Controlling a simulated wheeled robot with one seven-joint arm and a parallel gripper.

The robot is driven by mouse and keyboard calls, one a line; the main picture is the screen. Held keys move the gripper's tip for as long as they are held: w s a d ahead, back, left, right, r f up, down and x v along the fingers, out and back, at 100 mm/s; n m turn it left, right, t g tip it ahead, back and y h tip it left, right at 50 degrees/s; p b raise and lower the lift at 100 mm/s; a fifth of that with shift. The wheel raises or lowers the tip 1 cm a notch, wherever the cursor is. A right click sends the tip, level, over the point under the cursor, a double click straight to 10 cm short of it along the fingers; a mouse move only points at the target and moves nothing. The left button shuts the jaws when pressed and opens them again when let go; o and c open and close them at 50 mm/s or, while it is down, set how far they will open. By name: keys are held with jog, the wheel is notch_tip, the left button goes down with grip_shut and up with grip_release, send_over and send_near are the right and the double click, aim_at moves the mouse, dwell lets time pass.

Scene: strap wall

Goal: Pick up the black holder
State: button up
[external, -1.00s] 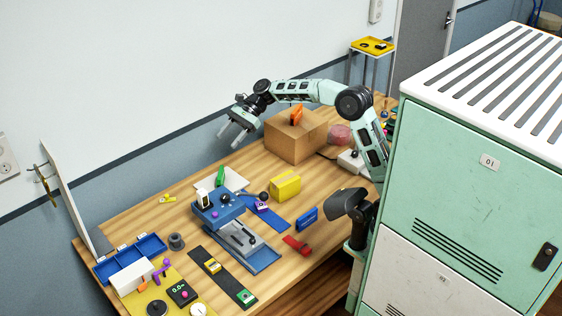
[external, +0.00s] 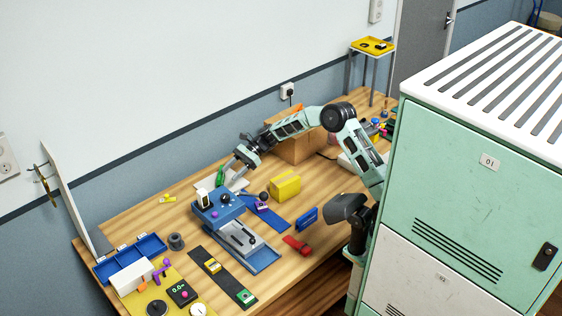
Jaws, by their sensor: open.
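I cannot tell for certain which thing is the black holder. A small dark item with a white face (external: 204,199) stands on the blue machine (external: 226,210), and a dark grey round piece (external: 176,241) stands on the table left of it. My gripper (external: 230,178) is open and points down and left, over or close to the white tray with the green item (external: 220,177), just behind the blue machine. Its fingers are small here and partly blend with the tray. I see nothing held between them.
A yellow block (external: 285,186), a blue block (external: 307,217) and a red strap piece (external: 297,245) lie to the right. A cardboard box (external: 297,147) stands behind the arm. Blue bins (external: 130,257) are at the left. Bare wood shows at the table's back left.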

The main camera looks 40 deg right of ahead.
jog(key=x, duration=0.7)
jog(key=p+x, duration=0.1)
jog(key=x, duration=0.3)
jog(key=shift+f, duration=0.5)
jog(key=shift+p+x, duration=0.45)
jog(key=shift+x, duration=2.8)
jog(key=shift+w, duration=0.15)
jog(key=c, duration=1.1)
